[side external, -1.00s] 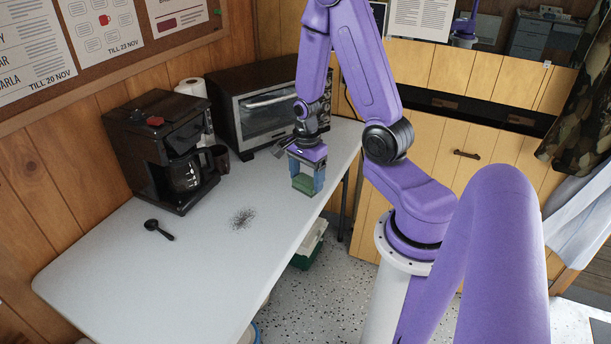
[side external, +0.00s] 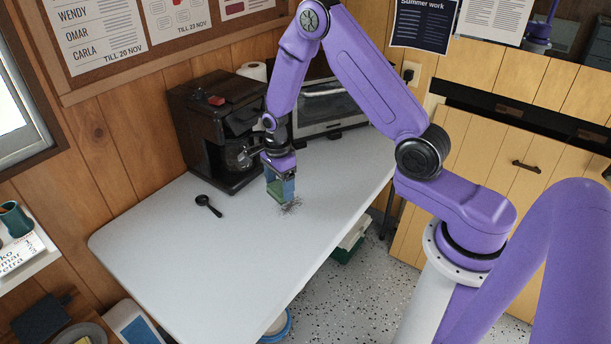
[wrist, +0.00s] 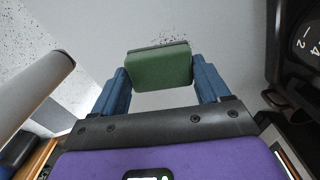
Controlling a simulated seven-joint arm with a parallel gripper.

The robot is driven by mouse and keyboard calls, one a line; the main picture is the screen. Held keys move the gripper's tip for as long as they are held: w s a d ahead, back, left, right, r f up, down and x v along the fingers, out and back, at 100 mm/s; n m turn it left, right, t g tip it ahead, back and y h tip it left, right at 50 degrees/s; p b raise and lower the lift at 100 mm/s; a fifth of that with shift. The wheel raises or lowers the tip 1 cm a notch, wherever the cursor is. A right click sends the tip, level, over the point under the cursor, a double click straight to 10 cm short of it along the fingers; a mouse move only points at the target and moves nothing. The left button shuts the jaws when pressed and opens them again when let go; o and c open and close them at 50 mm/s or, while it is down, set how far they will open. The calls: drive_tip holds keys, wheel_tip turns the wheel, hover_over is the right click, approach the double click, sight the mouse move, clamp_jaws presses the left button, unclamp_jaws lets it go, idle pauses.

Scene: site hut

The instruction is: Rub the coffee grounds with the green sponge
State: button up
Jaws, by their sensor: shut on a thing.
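My gripper (side external: 280,186) points down over the white table (side external: 190,265), shut on the green sponge (side external: 284,193). In the wrist view the sponge (wrist: 160,68) sits between the two blue fingers of my gripper (wrist: 160,78). The coffee grounds (side external: 293,206) are a dark speckled patch on the table. They show just right of the sponge's lower end in the side view, and the sponge hides part of them. In the wrist view the grounds (wrist: 174,41) lie just beyond the sponge's far edge. I cannot tell whether the sponge touches the table.
A black coffee maker (side external: 205,115) with a glass carafe stands behind my gripper, close to it. A toaster oven (side external: 330,108) stands at the back. A black scoop (side external: 207,204) lies to the left. The front of the table is clear.

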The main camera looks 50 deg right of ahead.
drive_tip(key=shift+w+a+f, duration=0.3)
drive_tip(key=shift+a, duration=0.05)
drive_tip(key=shift+s+f, duration=0.1)
drive_tip(key=shift+f, duration=3.65)
drive_tip(key=shift+d+f, duration=0.15)
drive_tip(key=shift+d, duration=0.6)
drive_tip(key=shift+c, duration=0.9)
drive_tip(key=shift+d, duration=5)
drive_tip(key=shift+a, duration=5.8)
drive_tip(key=shift+w+d, duration=0.45)
drive_tip(key=shift+d, duration=5.3)
drive_tip(key=shift+a, duration=5.8)
drive_tip(key=shift+d+r, duration=0.15)
drive_tip(key=shift+r, duration=3.95)
